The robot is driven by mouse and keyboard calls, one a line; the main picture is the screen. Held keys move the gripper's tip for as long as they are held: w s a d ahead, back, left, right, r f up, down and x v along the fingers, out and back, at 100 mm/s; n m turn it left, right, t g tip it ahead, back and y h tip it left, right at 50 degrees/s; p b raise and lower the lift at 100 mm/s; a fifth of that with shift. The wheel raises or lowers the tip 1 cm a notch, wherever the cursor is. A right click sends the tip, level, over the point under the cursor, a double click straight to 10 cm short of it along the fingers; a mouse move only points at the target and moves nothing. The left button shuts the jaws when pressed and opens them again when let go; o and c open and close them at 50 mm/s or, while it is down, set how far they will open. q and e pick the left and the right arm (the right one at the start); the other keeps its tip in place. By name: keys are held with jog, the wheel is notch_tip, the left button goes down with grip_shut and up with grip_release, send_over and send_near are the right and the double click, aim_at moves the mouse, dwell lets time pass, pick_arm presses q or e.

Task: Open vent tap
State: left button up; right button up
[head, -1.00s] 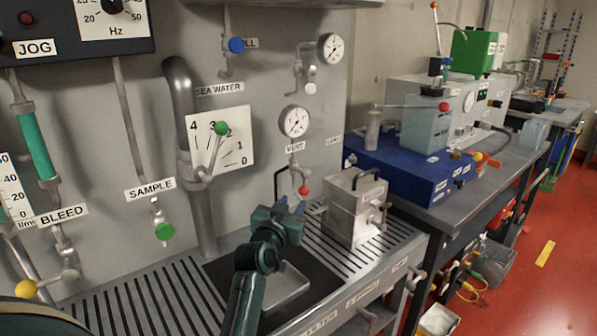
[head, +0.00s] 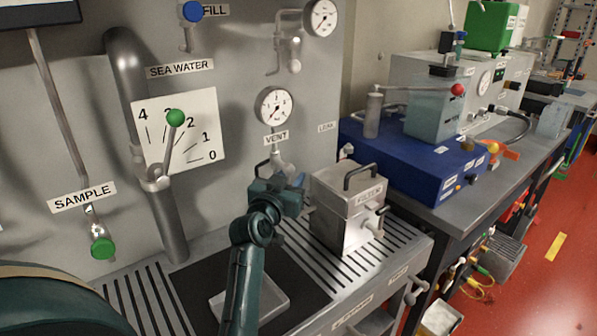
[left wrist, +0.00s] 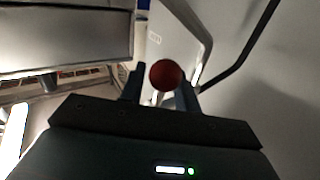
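The vent tap has a red ball knob (left wrist: 166,75), seen in the left wrist view between my left gripper's fingertips (left wrist: 160,85). A small gap shows beside the ball, so the fingers look open around or just short of it; contact cannot be told. In the head view, my left gripper (head: 279,188) is at the vent pipe (head: 280,162), below the VENT label (head: 276,138), and hides the knob. My right gripper is not in view.
A metal box with a black handle (head: 345,210) stands close to the right of my left gripper. A round gauge (head: 274,106) is above. The sea water lever (head: 172,135) and the sample tap (head: 103,247) are to the left. A shallow tray (head: 270,298) lies below.

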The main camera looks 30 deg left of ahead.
pick_arm(q)
jog(key=shift+w, duration=0.3)
jog(key=shift+s+r, duration=0.1)
grip_shut()
